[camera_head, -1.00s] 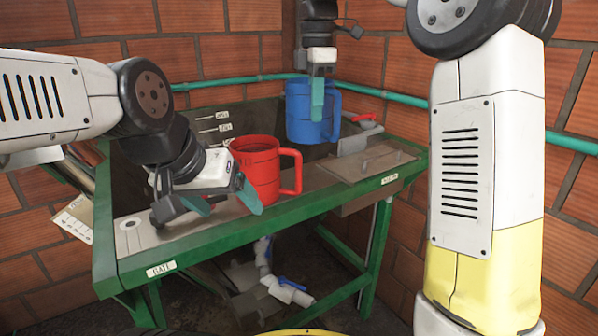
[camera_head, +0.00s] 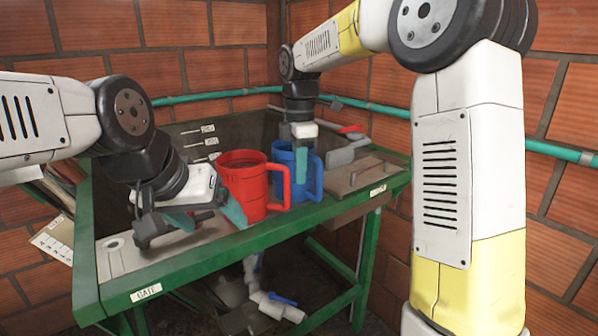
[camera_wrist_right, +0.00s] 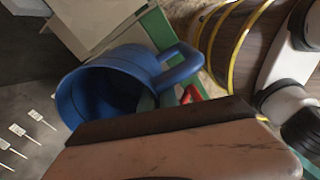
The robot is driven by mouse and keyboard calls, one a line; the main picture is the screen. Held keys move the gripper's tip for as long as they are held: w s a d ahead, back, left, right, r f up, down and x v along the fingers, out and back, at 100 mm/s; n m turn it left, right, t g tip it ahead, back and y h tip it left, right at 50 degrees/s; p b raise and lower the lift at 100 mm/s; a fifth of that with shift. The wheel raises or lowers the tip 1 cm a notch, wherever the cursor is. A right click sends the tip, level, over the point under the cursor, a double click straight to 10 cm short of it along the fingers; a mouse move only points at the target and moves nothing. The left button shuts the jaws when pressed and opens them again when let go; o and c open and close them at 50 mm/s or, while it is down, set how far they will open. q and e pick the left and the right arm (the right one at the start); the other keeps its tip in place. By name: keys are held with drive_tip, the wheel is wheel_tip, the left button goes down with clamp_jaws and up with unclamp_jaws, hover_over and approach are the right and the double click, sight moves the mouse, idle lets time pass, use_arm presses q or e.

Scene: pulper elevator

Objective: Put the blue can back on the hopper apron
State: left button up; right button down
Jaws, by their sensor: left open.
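The blue can (camera_head: 287,183) stands upright at the hopper apron (camera_head: 212,233), just behind and right of the red can (camera_head: 240,184). The red can hides part of it, and I cannot tell whether its base touches the metal. My right gripper (camera_head: 301,152) is shut on the can's wall from above. In the right wrist view the blue can (camera_wrist_right: 80,100) shows its open mouth and handle, with a teal finger against its side. My left gripper (camera_head: 208,216) is open and empty, low over the apron, left of the red can.
The green hopper frame (camera_head: 240,249) runs along the front. A metal plate (camera_head: 350,176) and a red-handled valve (camera_head: 350,129) lie right of the cans.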

drive_tip(key=c, duration=1.6)
unclamp_jaws()
drive_tip(key=shift+f, duration=0.1)
wheel_tip(320, 180, up, 12)
drive_tip(key=shift+r, duration=0.1)
drive_tip(key=s+d+f+m+t, duration=0.2)
drive_tip(key=s+d+f+m, duration=0.1)
drive_tip(key=s+m, duration=0.4)
drive_tip(key=s+d+f+m+t+y, duration=0.1)
drive_tip(key=s+d+f+m+t, duration=0.1)
drive_tip(key=s+d+f+m, duration=0.2)
drive_tip(key=s+d+f+m+t+y, duration=0.1)
drive_tip(key=s+d+f+m, duration=0.3)
drive_tip(key=s+m, duration=0.5)
drive_tip(key=shift+s+d+m+t, duration=0.15)
drive_tip(key=shift+s+d+t, duration=0.2)
drive_tip(key=shift+d, duration=0.2)
drive_tip(key=shift+s+d+m+t, duration=0.15)
drive_tip(key=shift+s+d+t, duration=0.15)
drive_tip(key=shift+d, duration=0.25)
